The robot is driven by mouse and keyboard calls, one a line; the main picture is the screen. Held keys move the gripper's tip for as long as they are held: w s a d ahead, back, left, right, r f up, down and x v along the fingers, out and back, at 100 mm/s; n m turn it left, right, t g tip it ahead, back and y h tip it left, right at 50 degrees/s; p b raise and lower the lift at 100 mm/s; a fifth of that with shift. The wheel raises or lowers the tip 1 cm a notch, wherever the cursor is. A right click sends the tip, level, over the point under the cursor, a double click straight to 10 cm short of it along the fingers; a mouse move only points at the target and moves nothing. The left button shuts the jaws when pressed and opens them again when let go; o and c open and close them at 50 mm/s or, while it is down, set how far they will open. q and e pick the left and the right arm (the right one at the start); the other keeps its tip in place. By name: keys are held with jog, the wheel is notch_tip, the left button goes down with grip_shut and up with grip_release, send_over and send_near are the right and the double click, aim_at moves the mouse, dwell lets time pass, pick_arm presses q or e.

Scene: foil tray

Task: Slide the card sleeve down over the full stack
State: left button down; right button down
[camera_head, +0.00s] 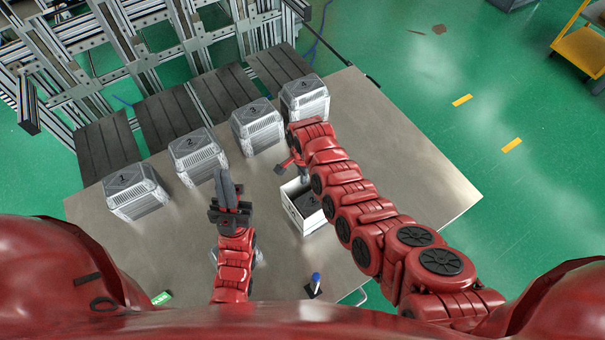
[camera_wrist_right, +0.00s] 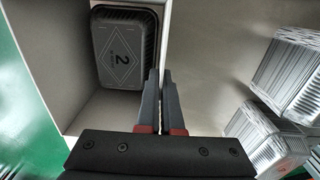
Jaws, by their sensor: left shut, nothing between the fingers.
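The white card sleeve (camera_head: 311,223) is an open-topped box shape at the middle of the metal table. A dark-lidded tray marked 2 (camera_head: 307,203) lies inside its walls, below the rim; the lid also shows in the right wrist view (camera_wrist_right: 124,50). What lies under that lid is hidden, and I cannot tell whether the sleeve's lower edge touches the table. My right gripper (camera_wrist_right: 159,100) is shut on the sleeve's upper wall edge, with the wall between its fingers. My left gripper (camera_head: 226,185) is shut and empty, left of the sleeve.
Several grey numbered trays (camera_head: 256,126) stand in a row behind, near dark panels (camera_head: 171,117). A blue-capped marker (camera_head: 315,281) is at the front, and a green item (camera_head: 162,298) at front left. A grey object is partly hidden by my left arm. The table's right side is clear.

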aim_at(303, 187)
jog(key=shift+f+b, duration=2.95)
jog(key=shift+f, duration=0.5)
jog(key=c, duration=1.5)
grip_release()
jog(key=o, duration=0.5)
notch_tip(303, 187, up, 9)
jog(key=shift+w+r+b, duration=0.1)
jog(key=shift+b, duration=0.85)
notch_tip(303, 187, up, 8)
jog(key=p, duration=0.4)
jog(key=shift+r+p, duration=0.15)
jog(key=shift+p, duration=0.25)
